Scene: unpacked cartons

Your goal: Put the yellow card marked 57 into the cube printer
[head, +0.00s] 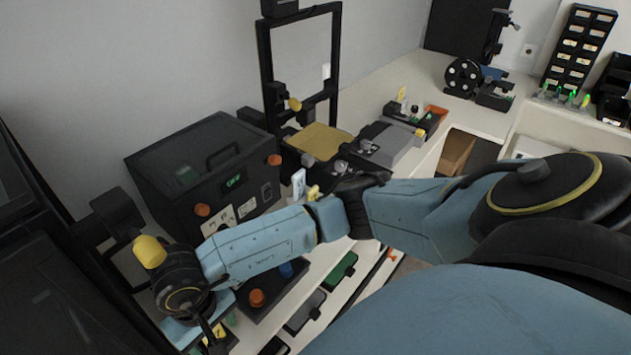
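One blue arm of mine enters from the right, so I take it as my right arm. Its gripper (208,335) is low at the left, partly cut by the bottom edge; its fingers are too small and dark to tell whether they are open. A small yellow patch (219,332) shows beside the fingers; I cannot read a 57 on it or tell whether it is held. My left gripper is not in view. A black frame machine with a gold plate (318,141) stands at the back; it looks like a printer, but I cannot tell whether it is the cube printer.
A black box (196,160) with a green display and orange knobs stands left, close behind my forearm. Open drawers (342,271) lie below the arm. White counter (432,72) is free at the back.

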